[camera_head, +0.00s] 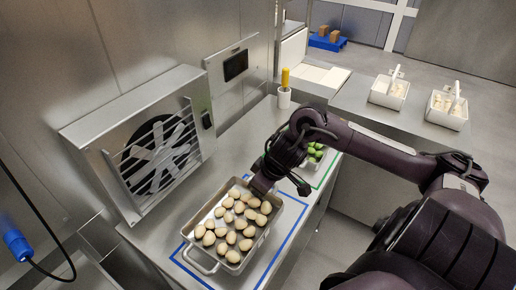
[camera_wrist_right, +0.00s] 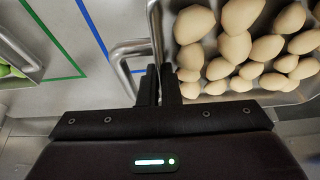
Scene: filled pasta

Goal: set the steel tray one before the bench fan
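The steel tray (camera_head: 264,236) stands on the steel bench in front of the bench fan (camera_head: 155,155), filled with several beige pasta pieces. It lies over the blue taped outline, whose lines show on its near and right sides. My right gripper (camera_head: 262,188) is at the tray's far right end. In the right wrist view my right gripper (camera_wrist_right: 160,85) has its fingers close together at the tray's rim (camera_wrist_right: 155,25), beside the looped handle (camera_wrist_right: 118,52), and appears shut on the rim. The exact contact is partly hidden. My left gripper is not in view.
A green taped outline with a container of green pieces (camera_head: 314,152) lies beyond my right gripper. A white cup with a yellow-handled tool (camera_head: 284,98) stands farther back. Two white bins (camera_head: 389,91) sit on the far counter. A blue plug (camera_head: 17,243) hangs at left.

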